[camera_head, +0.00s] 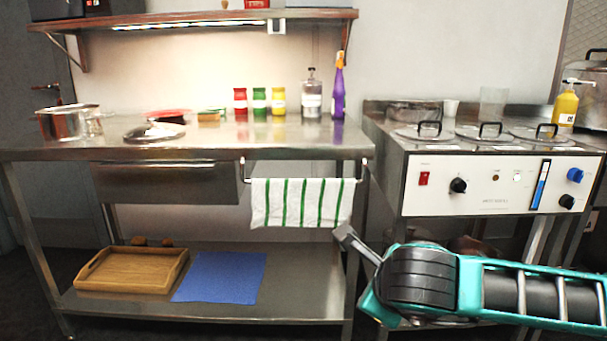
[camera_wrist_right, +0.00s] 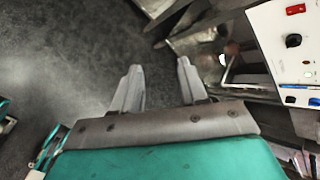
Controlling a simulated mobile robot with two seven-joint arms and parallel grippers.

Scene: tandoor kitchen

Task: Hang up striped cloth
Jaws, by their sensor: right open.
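The striped cloth (camera_head: 301,203), white with green stripes, hangs over the metal rail (camera_head: 247,180) on the front of the steel table in the head view. Its lower edge hangs free below the rail. My right gripper (camera_head: 343,236) is below and just right of the cloth, in front of the table's right leg. In the right wrist view its two fingers (camera_wrist_right: 157,75) are apart, with only dark floor between them. The cloth does not show in the wrist view. My left gripper is not in view.
The steel table (camera_head: 215,143) carries a pot, lid, jars and bottles. Its lower shelf (camera_head: 310,285) holds a wooden tray (camera_head: 90,283) and a blue cloth (camera_head: 222,277). A cooking unit (camera_head: 490,185) with lids and knobs stands at the right. Floor (camera_wrist_right: 60,70) lies open below the gripper.

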